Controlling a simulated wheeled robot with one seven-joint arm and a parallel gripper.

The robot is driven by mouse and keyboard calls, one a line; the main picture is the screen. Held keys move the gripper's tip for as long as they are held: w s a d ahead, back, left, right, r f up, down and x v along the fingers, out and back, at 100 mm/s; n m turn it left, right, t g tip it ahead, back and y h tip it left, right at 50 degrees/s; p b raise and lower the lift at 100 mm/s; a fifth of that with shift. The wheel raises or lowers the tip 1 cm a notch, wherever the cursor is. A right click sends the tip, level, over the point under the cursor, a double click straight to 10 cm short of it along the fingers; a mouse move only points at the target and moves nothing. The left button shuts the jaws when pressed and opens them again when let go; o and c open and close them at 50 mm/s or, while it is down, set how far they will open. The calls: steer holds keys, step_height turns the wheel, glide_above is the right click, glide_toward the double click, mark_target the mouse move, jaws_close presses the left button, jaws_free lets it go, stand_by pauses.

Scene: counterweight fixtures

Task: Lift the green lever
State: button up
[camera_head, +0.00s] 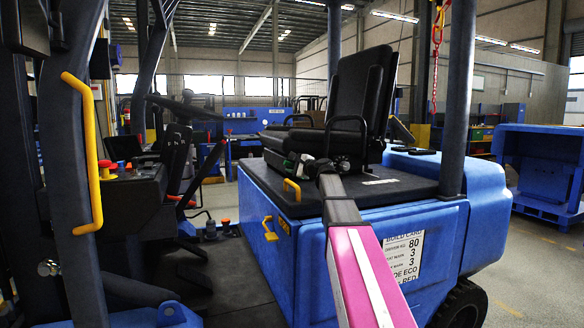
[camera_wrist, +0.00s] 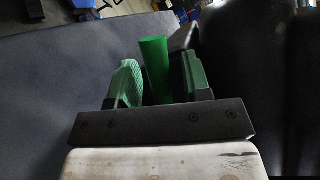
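The green lever (camera_wrist: 155,66) shows in the wrist view as an upright-looking green bar between the two fingers of my gripper (camera_wrist: 158,82). The fingers have green pads and stand close on both sides of the lever. I cannot tell whether both pads press on it. In the head view my gripper (camera_head: 304,164) is at the front base of the black seat (camera_head: 348,118), on the dark top of the blue forklift body (camera_head: 300,254). The lever cannot be made out clearly there; only small green patches show by the gripper.
A dark upright post (camera_head: 458,100) stands to the right of the seat. On the left are a mast post with a yellow handle (camera_head: 88,150) and a console with red and blue knobs (camera_head: 118,168). A blue crate (camera_head: 541,165) stands at the far right.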

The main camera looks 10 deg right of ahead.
steer(key=shift+s, duration=0.1)
steer(key=v, duration=1)
steer(key=shift+s+d, duration=0.2)
steer(key=shift+s, duration=0.05)
